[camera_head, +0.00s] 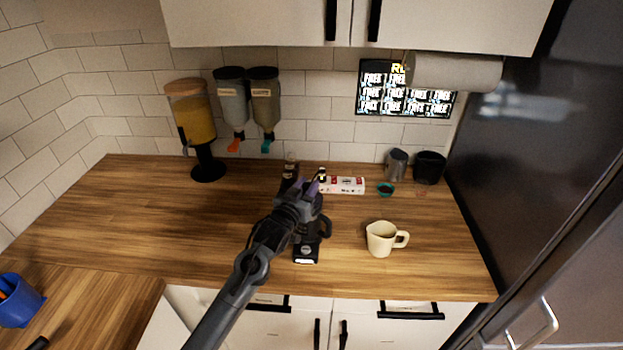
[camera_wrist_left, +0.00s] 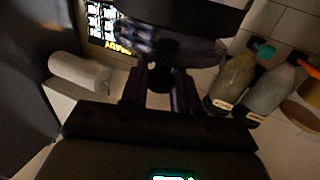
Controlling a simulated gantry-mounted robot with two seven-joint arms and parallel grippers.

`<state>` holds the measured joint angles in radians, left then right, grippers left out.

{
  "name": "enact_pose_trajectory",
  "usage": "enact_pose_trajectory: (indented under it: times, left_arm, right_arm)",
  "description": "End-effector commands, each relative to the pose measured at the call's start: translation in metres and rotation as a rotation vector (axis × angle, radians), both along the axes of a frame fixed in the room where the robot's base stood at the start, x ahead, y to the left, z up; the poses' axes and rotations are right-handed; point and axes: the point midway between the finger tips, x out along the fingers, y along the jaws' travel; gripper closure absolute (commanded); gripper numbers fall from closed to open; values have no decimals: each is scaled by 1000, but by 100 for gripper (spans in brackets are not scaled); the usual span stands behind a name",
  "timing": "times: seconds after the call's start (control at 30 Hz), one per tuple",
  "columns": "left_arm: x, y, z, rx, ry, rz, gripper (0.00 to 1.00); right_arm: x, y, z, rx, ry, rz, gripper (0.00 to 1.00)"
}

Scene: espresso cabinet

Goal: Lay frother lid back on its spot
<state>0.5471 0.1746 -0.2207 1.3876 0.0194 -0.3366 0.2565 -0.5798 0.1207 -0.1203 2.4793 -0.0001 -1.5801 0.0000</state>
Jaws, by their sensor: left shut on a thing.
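The milk frother (camera_head: 307,243) is a black appliance with a side handle, standing near the front of the wooden counter. My left gripper (camera_head: 313,188) is over and behind it, and my arm and wrist hide its top. In the left wrist view, my left gripper (camera_wrist_left: 166,88) is shut on the small knob of a dark, see-through round lid (camera_wrist_left: 195,52). The lid is hidden in the head view. A dark shape fills the top of the wrist view, and I cannot tell what it is. My right gripper is not in view.
A cream pitcher (camera_head: 381,240) stands right of the frother. Behind are a dark bottle (camera_head: 290,172), a white-and-red box (camera_head: 347,185), a teal dish (camera_head: 386,189), a metal cup (camera_head: 397,164) and a black container (camera_head: 429,167). A juice dispenser (camera_head: 193,119) stands left.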

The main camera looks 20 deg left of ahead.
Motion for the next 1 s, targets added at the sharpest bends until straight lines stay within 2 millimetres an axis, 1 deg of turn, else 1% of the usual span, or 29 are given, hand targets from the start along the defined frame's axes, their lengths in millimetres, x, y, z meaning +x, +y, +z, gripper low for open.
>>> enact_pose_trajectory:
  times: [0.17, 0.47, 0.63, 0.67, 0.8, 0.83, 1.0]
  left_arm:
    - [0, 0, -7, 1, -1, 0, 100]
    - [0, -1, -8, 1, -1, -1, 100]
    - [0, -1, -12, 1, -1, 0, 100]
    - [0, -1, -12, 1, -1, 0, 68]
    - [0, -1, -12, 1, -1, 0, 47]
    - [0, -1, -12, 1, -1, 0, 44]
    - [0, -1, -12, 1, -1, 0, 44]
  right_arm:
    - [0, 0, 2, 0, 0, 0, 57]
    - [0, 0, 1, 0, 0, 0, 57]
    - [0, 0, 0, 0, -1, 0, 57]
    - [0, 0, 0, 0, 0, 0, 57]
    - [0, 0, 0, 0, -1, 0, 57]
    - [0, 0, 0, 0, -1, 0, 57]
    - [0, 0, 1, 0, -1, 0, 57]
